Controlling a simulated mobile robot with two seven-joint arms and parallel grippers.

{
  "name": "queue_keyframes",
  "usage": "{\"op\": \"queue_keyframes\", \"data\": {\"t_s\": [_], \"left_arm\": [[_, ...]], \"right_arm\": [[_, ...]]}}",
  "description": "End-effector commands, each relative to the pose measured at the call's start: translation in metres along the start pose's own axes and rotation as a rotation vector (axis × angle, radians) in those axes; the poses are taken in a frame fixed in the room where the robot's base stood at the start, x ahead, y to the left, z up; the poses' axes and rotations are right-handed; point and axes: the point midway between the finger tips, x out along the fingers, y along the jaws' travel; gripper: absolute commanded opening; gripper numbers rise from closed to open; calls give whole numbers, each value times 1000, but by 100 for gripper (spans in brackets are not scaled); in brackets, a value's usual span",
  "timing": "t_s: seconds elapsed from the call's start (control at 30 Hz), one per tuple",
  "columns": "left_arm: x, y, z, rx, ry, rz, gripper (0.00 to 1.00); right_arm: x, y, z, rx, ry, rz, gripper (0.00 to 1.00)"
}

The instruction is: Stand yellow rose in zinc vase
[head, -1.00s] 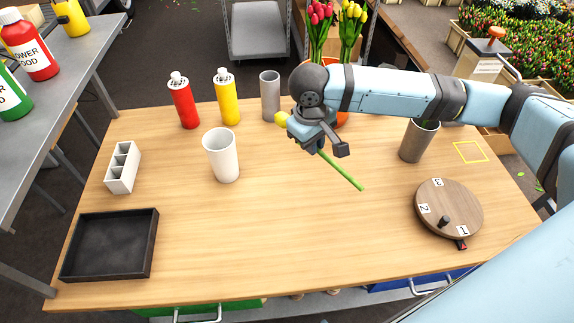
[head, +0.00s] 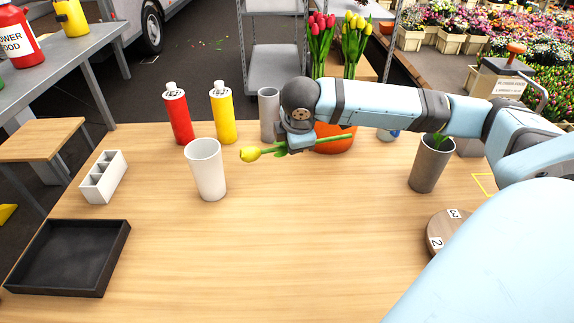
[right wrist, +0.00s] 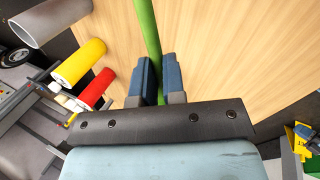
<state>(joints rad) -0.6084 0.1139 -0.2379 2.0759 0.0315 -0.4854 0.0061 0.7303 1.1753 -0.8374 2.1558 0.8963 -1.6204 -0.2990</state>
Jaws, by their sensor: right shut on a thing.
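The yellow rose (head: 250,154) is held nearly level above the table, its bloom to the left and its green stem to the right. My right gripper (head: 300,143) is shut on the stem. In the right wrist view the stem (right wrist: 149,35) runs between the blue fingers (right wrist: 159,80); the bloom is out of sight there. A slim grey cylindrical vase (head: 268,113) stands upright just left of my right wrist. A darker grey, tapered vase (head: 430,165) with green leaves in it stands at the right. I cannot tell for certain which is zinc. My left gripper is not in view.
A white vase (head: 206,170), red bottle (head: 177,117) and yellow bottle (head: 222,114) stand left of the rose. An orange pot (head: 335,146) is behind my gripper. A black tray (head: 67,287) lies front left; a round wooden disc (head: 440,236) is right. The table's middle is clear.

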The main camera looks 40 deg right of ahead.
Motion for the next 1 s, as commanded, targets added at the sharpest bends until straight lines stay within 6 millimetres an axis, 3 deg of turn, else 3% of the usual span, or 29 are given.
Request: {"op": "queue_keyframes", "data": {"t_s": [0.17,0.5,0.87,1.0], "left_arm": [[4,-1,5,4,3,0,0],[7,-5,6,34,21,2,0],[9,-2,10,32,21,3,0],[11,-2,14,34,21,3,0]], "right_arm": [[30,-13,0,-8,0,-2,0],[110,-46,-5,-7,0,0,0],[141,-59,-7,-6,1,0,0],[163,-68,-9,-7,1,-1,0]]}}
